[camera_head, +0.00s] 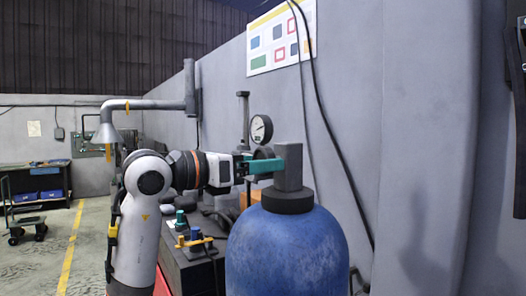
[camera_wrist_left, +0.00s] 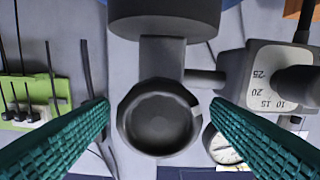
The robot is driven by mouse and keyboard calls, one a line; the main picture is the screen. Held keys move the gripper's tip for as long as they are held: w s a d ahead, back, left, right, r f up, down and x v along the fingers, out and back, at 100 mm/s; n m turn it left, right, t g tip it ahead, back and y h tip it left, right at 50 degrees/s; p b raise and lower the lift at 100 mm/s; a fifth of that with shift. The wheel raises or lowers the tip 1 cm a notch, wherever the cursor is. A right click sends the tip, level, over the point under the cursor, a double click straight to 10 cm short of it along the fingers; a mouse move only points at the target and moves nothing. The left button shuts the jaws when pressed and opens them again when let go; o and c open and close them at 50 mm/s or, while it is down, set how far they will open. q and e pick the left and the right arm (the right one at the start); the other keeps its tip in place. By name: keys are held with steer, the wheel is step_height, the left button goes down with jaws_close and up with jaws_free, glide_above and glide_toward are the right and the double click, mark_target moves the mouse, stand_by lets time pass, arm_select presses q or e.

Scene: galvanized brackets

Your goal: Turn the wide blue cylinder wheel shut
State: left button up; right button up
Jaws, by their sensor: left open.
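The wide blue cylinder (camera_head: 287,252) stands upright at the centre right in the head view, with a grey valve block (camera_head: 289,168) on its dark collar. In the left wrist view the round dark grey wheel (camera_wrist_left: 158,118) faces the camera, with a hollow middle. My left gripper (camera_head: 266,166) reaches in from the left at the valve's height. Its teal fingers are open, one on each side of the wheel in the wrist view (camera_wrist_left: 158,108), with visible gaps. In the head view the wheel is mostly hidden by the gripper. My right gripper is not in view.
A round pressure gauge (camera_head: 261,129) stands just behind the gripper. A dark bench (camera_head: 190,262) with fittings is left of the cylinder. A black cable hangs down the grey wall (camera_head: 415,130) at the right. Open floor lies at the far left.

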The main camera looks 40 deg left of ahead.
arm_select(q)
steer(key=shift+w+d, duration=0.2)
steer(key=shift+w, duration=0.4)
steer(key=c, duration=1)
